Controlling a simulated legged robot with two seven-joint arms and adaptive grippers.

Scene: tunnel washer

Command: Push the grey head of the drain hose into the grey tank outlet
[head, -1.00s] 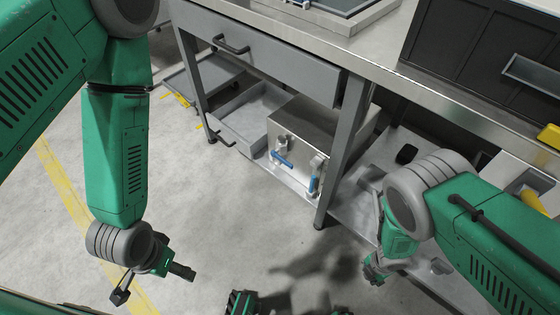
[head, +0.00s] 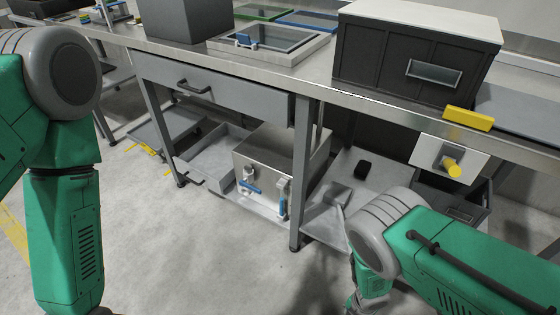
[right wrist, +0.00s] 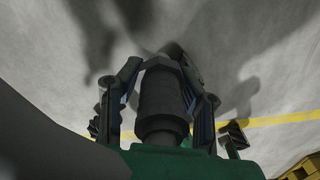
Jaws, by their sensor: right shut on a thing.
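In the right wrist view my right gripper (right wrist: 160,75) is shut on a dark grey cylindrical piece with a hex-shaped end, which looks like the drain hose head (right wrist: 160,103). The rest of the hose is not seen. In the head view the steel tank (head: 268,158) stands on the lower shelf under the bench. Its front has two fittings: a valve with a blue lever (head: 250,186) and another with an upright blue handle (head: 282,197). I cannot tell which is the grey outlet. My right gripper is cut off below the head view, apart from the tank. My left gripper is out of view.
A drawer (head: 215,95) and the bench top are above. A yellow knob (head: 452,167) sits on a panel at right. The floor (head: 215,255) before the tank is clear.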

